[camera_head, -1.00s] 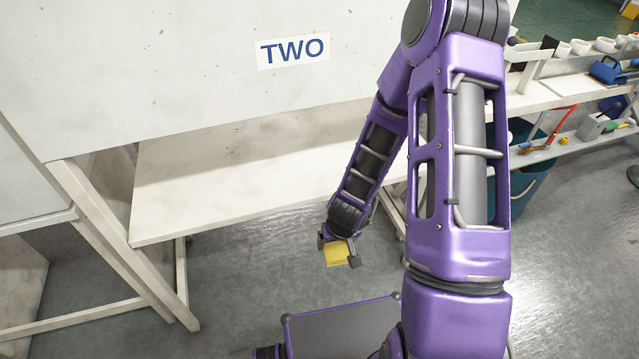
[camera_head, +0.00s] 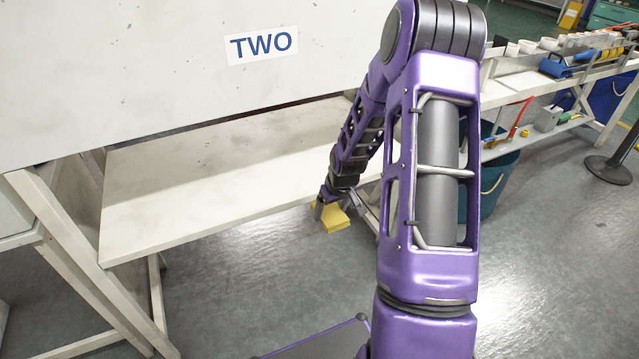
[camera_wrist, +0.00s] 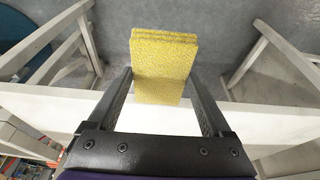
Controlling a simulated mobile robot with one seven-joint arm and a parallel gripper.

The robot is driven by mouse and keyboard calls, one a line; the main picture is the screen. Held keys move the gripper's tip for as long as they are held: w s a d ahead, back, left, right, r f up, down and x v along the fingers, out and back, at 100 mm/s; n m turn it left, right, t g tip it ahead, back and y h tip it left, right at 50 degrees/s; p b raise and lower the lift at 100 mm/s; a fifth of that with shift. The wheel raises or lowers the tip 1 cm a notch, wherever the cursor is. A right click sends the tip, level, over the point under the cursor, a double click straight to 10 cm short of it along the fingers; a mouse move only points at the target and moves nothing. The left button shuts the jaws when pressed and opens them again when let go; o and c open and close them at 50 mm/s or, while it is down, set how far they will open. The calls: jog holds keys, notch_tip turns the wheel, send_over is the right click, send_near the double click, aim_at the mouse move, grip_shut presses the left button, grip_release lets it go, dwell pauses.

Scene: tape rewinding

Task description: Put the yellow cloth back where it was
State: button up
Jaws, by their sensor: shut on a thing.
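The yellow cloth (camera_head: 331,219) is a thick, folded-looking block held in my gripper (camera_head: 333,203) near the front edge of the white lower shelf. In the wrist view the cloth (camera_wrist: 162,66) sits between the two dark fingers of my gripper (camera_wrist: 163,100). The fingers are shut on it. Behind it in that view lie grey floor and a white shelf edge. I cannot tell from the head view whether the cloth touches the shelf.
The white lower shelf (camera_head: 200,190) is bare under a large white panel with a "TWO" sign (camera_head: 261,45). A teal bucket (camera_head: 490,180) stands right of my arm. A rack (camera_head: 535,85) with tools and white rolls stands at the right. The floor in front is clear.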

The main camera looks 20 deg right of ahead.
jog(key=d, duration=0.5)
jog(key=b, duration=0.2)
send_over(319, 176)
jog(key=s, duration=0.4)
jog(key=shift+w+r, duration=0.15)
jog(key=shift+w, duration=0.05)
jog(key=shift+w+a+f, duration=0.1)
jog(key=shift+w+f, duration=0.15)
jog(key=shift+w, duration=0.35)
jog(key=shift+w+f, duration=0.2)
jog(key=shift+w, duration=0.35)
jog(key=shift+f, duration=0.3)
jog(key=o, duration=1.2)
jog(key=shift+f, duration=0.1)
jog(key=shift+o, duration=0.2)
